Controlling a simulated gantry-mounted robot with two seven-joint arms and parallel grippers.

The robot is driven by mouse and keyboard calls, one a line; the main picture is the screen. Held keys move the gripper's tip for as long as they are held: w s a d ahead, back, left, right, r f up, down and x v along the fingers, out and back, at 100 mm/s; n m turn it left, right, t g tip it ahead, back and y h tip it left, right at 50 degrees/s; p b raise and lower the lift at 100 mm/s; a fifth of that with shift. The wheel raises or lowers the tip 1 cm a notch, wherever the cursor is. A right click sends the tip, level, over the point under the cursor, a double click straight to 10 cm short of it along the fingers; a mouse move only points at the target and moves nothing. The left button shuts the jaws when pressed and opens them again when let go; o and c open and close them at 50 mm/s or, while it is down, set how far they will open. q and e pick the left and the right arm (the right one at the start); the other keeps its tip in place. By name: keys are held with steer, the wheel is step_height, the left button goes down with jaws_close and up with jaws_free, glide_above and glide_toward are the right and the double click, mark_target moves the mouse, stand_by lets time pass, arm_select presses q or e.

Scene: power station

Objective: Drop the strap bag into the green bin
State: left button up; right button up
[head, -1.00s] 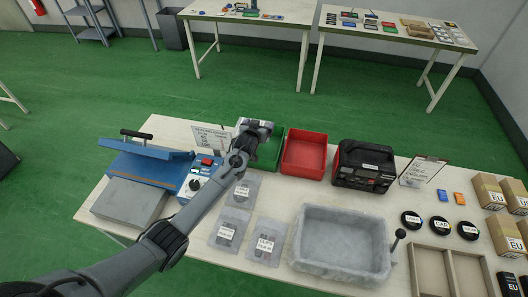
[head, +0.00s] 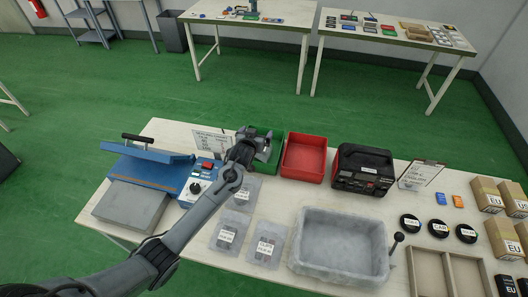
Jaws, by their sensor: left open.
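The green bin (head: 276,158) stands at the back of the table, left of the red bin. My left gripper (head: 264,143) is open above its left part, and my wrist and gripper cover much of its inside. I see no bag between the fingers. Several clear labelled bags lie in front of the bin: one (head: 243,192) just below my forearm, one (head: 229,231) lower left and one (head: 265,244) lower right. I cannot read which is a strap bag, and any bag inside the green bin is hidden. My right gripper is out of view.
A red bin (head: 304,140) and a black-and-red machine (head: 363,170) stand to the right. A blue heat press (head: 150,168) stands left, with a sign (head: 211,141) behind my arm. A grey tub (head: 340,276) is at the front.

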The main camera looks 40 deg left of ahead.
arm_select(q)
steer(key=v, duration=0.6)
steer(key=shift+p, duration=0.4)
steer(key=shift+s+r, duration=0.1)
